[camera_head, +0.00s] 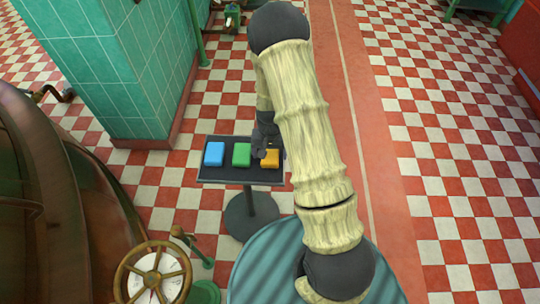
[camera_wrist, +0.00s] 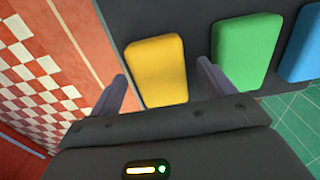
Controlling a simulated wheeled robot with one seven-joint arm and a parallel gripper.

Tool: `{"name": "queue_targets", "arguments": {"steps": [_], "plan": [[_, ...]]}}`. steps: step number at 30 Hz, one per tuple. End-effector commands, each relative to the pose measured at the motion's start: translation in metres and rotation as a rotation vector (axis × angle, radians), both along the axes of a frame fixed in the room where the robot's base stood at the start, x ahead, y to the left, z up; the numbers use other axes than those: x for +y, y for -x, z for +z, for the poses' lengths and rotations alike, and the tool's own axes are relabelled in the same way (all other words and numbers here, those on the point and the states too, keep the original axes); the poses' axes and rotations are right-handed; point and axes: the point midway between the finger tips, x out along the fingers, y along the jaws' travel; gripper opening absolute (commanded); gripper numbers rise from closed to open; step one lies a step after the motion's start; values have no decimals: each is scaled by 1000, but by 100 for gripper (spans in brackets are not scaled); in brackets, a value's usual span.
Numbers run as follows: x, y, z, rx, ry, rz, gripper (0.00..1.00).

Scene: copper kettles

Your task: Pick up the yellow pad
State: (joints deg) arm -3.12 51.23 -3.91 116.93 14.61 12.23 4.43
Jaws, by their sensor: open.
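The yellow pad (camera_head: 270,159) lies on a small dark stand (camera_head: 221,173), at the right end of a row of pads. It also shows in the wrist view (camera_wrist: 158,70), where its near end lies between my two fingers. My gripper (camera_wrist: 162,80) is open, with one finger on each side of the pad and nothing held. Whether the fingers touch the pad or hover above it, I cannot tell. In the head view my gripper (camera_head: 268,143) is at the right end of the stand and partly covers the yellow pad.
A green pad (camera_head: 241,154) lies left of the yellow one, close to one finger in the wrist view. A blue pad (camera_head: 214,153) lies farther left. A brass handwheel (camera_head: 153,272) and copper kettle (camera_head: 50,210) stand at left. A green tiled pillar (camera_head: 125,75) rises behind.

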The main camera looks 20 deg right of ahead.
Motion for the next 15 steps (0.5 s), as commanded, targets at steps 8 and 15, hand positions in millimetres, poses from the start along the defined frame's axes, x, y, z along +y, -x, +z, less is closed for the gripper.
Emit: {"name": "queue_targets", "arguments": {"steps": [8, 15], "plan": [[0, 0, 0, 1, 0, 0, 82], [0, 0, 0, 1, 0, 0, 43]]}}
